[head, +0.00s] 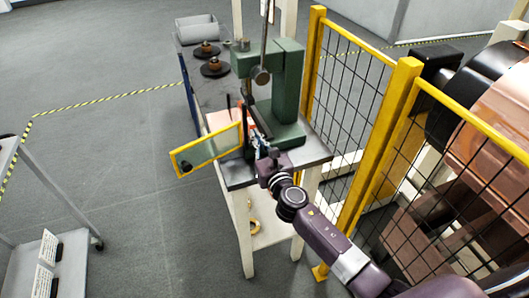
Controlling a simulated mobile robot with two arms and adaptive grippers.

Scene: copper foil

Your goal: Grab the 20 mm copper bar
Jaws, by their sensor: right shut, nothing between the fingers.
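No copper bar can be told for certain. My right gripper (257,138) is at the front of the green press (284,85), just right of the guard. Its fingers are shut and no object shows in them. The arm and wrist hide part of the table top there. My left gripper is not in view.
The yellow-framed guard (184,166) juts left from the press. Two dark discs with copper-coloured centres (214,67) and a grey bin (197,27) sit on the bench behind. A yellow mesh fence (403,85) stands close on the right. Open floor lies left.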

